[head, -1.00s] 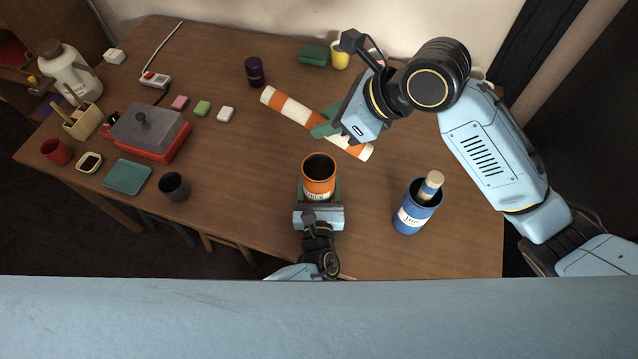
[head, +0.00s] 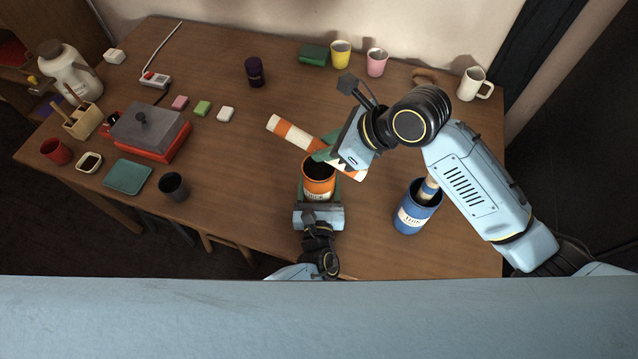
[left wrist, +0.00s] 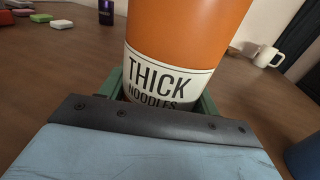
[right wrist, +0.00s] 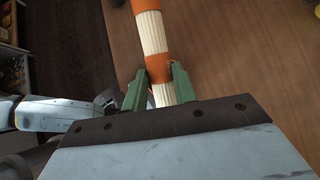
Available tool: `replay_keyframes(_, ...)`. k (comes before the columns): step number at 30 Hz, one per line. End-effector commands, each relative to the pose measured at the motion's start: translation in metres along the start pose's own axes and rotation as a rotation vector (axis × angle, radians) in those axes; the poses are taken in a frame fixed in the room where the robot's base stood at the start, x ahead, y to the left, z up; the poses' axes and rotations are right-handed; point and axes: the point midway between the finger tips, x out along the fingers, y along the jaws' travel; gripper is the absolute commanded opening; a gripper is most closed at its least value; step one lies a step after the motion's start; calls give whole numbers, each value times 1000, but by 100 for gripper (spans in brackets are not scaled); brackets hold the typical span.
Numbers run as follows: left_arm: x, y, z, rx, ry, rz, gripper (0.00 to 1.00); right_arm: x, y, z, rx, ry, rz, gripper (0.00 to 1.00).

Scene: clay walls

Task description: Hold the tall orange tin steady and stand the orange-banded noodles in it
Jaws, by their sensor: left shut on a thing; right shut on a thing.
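The tall orange tin (head: 318,181) stands upright near the table's front edge, open at the top and dark inside. Its white label reads "THICK NOODLES" in the left wrist view (left wrist: 165,75). My left gripper (head: 318,204) is shut around the tin from the front. The orange-banded noodles (head: 291,133) are a long white bundle with orange bands. My right gripper (head: 326,152) is shut on the bundle, which is tilted, nearly lying over, behind and above the tin. In the right wrist view the bundle (right wrist: 152,35) runs between the green fingers.
A blue tin (head: 412,216) holding a blue-banded bundle (head: 429,188) stands to the right, below my right arm. A dark purple tin (head: 254,72) and cups stand at the back. A red-based box (head: 150,135) and a dark cup (head: 173,187) are left.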

Motion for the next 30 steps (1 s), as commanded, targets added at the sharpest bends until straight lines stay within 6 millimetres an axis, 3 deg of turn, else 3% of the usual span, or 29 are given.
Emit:
replay_keyframes(9,0,0,0,0,1,0,39,16,0,-14,2,0,1,3)
replay_keyframes(20,0,0,0,0,1,0,39,18,0,-17,0,-1,0,3)
replay_keyframes(21,0,0,0,0,1,0,39,18,0,-17,0,-1,0,31)
replay_keyframes(26,0,0,0,0,1,0,39,18,0,-17,0,-1,0,52)
replay_keyframes(30,0,0,0,0,1,0,39,18,0,-17,0,-1,0,53)
